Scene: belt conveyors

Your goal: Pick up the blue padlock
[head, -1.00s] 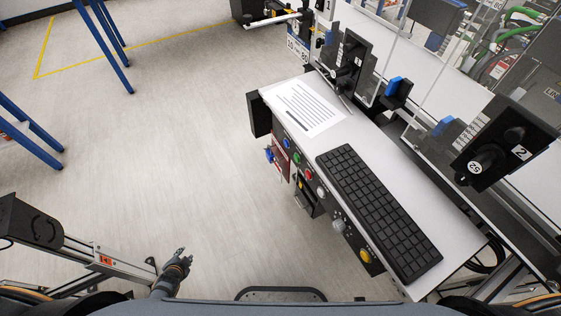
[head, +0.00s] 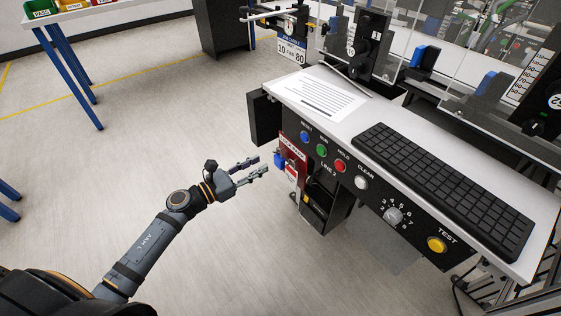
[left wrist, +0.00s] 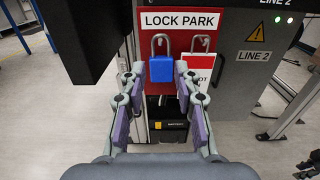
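The blue padlock (head: 279,160) hangs by its shackle on the red lock park board (head: 291,146) at the left end of the console. In the left wrist view the padlock (left wrist: 161,69) is near the middle, below the "LOCK PARK" label. My left gripper (head: 260,166) is open and empty, its fingers pointing at the board. In the left wrist view its two fingers stand either side of the padlock, slightly below it, with no clear contact. My right gripper is not in view.
A second shackle with a red-and-white tag (left wrist: 199,70) hangs right of the padlock. A black battery holder (left wrist: 168,130) sits below. A dark box (left wrist: 78,35) juts out at upper left. The console top bears a keyboard (head: 440,185) and paper (head: 318,94).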

